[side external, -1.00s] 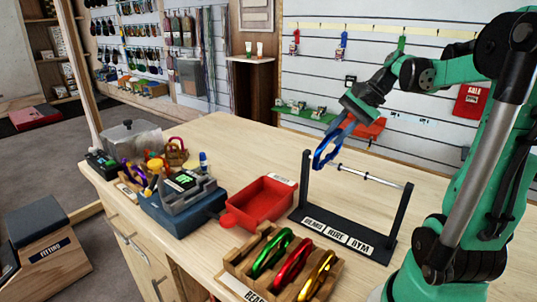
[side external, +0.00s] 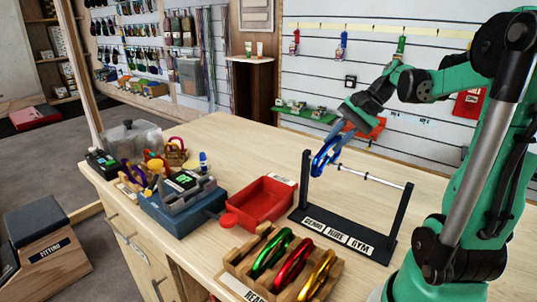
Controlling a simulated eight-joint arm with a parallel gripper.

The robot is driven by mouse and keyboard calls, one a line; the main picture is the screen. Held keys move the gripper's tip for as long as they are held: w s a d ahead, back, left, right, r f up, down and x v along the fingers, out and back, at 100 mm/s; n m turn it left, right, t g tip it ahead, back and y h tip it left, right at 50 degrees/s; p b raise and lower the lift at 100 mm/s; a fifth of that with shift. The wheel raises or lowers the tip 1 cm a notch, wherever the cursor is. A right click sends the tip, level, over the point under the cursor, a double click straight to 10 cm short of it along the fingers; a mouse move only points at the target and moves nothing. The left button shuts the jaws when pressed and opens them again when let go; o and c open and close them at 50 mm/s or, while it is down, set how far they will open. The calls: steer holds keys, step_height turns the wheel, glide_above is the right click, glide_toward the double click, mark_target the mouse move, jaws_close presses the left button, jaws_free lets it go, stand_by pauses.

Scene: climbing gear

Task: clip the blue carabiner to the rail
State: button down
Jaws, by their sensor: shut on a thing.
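The blue carabiner (side external: 320,163) is tilted near the left end of the rail (side external: 383,181), close to the left post of the black stand. My gripper (side external: 341,139) is shut on the carabiner's upper right part and comes down on it at a slant from the upper right. The carabiner overlaps the rail's left end in the picture. I cannot tell whether the rail passes through it or lies behind it, or whether its gate is open. The black stand (side external: 345,237) holds the rail level between two posts and has labels along its base.
A wooden rack (side external: 240,268) with green, red and gold carabiners stands in front of the rail stand. A red tray (side external: 262,203) lies to its left, with a blue box (side external: 172,223) and clutter farther left. Bare tabletop lies behind the red tray.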

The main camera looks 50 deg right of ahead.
steer(key=shift+f, duration=0.4)
steer(key=shift+a+f, duration=0.1)
steer(key=shift+a, duration=0.7)
steer(key=shift+s+d+f, duration=0.1)
steer(key=shift+s+f, duration=0.1)
steer(key=shift+s, duration=0.35)
stand_by(0.8)
steer(key=shift+s+f, duration=0.3)
steer(key=shift+s, duration=0.15)
stand_by(0.9)
